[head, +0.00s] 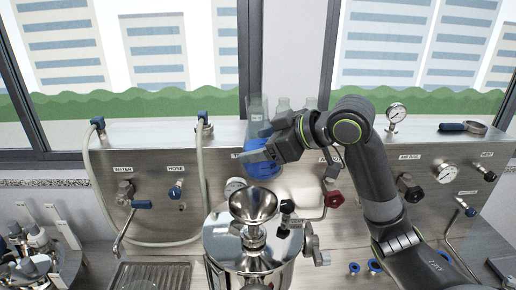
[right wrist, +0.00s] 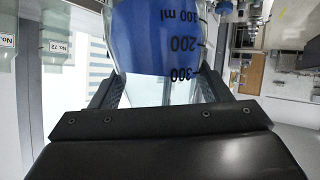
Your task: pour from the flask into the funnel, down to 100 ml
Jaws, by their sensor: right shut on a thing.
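The flask (head: 262,170) holds blue liquid and hangs in the air above and just behind the funnel. It looks about upright. My right gripper (head: 268,152) is shut on it from the right. In the right wrist view the flask (right wrist: 160,45) appears upside down between the fingers, with marks 100 ml, 200 and 300; the blue reaches about the 300 mark. The steel funnel (head: 253,204) stands mouth up on a steel vessel (head: 250,243), apart from the flask. No stream of liquid shows. My left gripper is not in view.
A steel back panel with valves, a gauge (head: 396,113) and hoses (head: 90,155) runs behind. Pale bottles (head: 283,104) stand on its ledge by the window. A red-handled valve (head: 333,199) is right of the funnel. A drain grid (head: 152,276) lies at left.

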